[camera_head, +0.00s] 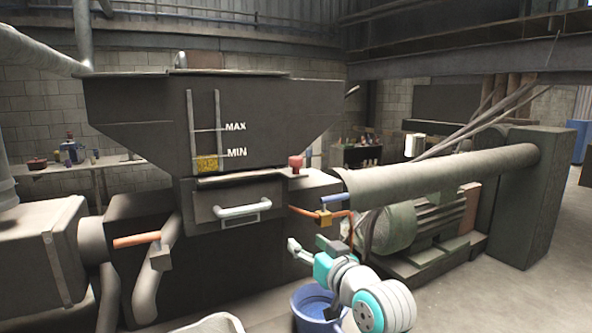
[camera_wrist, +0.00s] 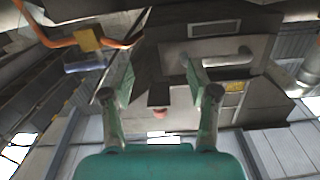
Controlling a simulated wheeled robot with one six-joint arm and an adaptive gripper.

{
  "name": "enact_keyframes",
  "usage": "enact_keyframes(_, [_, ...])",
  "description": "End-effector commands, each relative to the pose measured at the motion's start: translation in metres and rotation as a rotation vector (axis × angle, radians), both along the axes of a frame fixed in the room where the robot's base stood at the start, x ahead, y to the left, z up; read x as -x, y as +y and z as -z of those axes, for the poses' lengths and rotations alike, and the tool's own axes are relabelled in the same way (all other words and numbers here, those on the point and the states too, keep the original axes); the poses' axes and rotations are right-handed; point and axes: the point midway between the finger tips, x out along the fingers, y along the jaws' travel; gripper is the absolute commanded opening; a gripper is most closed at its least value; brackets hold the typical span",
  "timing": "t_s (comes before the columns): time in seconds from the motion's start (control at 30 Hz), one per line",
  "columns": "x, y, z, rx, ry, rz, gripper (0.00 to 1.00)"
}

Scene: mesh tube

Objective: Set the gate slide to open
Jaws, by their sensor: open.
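Below the dark hopper (camera_head: 140,115), a dark front panel carries a pale bar handle (camera_head: 242,210); I take this as the gate slide (camera_head: 205,197). A thin gap shows above the panel. The handle also shows in the wrist view (camera_wrist: 228,59), where the scene looks upside down. My gripper (camera_head: 296,250) is open and empty, below and to the right of the handle, apart from it. In the wrist view, my gripper (camera_wrist: 160,82) has its two fingers spread, with the handle beyond the right finger.
An orange pipe with a brass valve (camera_head: 324,218) and blue lever (camera_head: 338,199) is right of the panel. A red knob (camera_head: 295,162) sits above. A blue bucket (camera_head: 305,308) stands below my gripper. An orange lever (camera_head: 137,239) is at left.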

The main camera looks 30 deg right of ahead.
Motion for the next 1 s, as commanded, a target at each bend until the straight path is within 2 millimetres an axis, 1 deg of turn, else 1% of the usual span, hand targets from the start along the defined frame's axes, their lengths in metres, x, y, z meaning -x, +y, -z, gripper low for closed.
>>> enact_keyframes(0.03, [-0.003,-0.005,-0.024,0.011,-0.013,-0.001,0.6])
enact_keyframes(0.17, [-0.006,-0.013,-0.073,0.037,-0.024,-0.01,0.6])
enact_keyframes(0.2, [-0.006,-0.015,-0.088,0.046,-0.028,-0.012,0.6])
enact_keyframes(0.3, [-0.004,-0.02,-0.12,0.067,-0.032,-0.015,0.6])
enact_keyframes(0.43, [0.0,-0.023,-0.15,0.088,-0.035,-0.019,0.6])
enact_keyframes(0.53, [0.002,-0.024,-0.163,0.097,-0.034,-0.02,0.6])
enact_keyframes(0.63, [0.001,-0.024,-0.168,0.101,-0.034,-0.021,0.6])
enact_keyframes(0.7, [-0.003,-0.024,-0.168,0.101,-0.033,-0.022,0.6])
enact_keyframes(0.77, [-0.009,-0.024,-0.168,0.101,-0.031,-0.023,0.6])
enact_keyframes(0.87, [-0.023,-0.024,-0.167,0.101,-0.031,-0.023,0.6])
enact_keyframes(1.0, [-0.049,-0.024,-0.167,0.1,-0.031,-0.023,0.6])
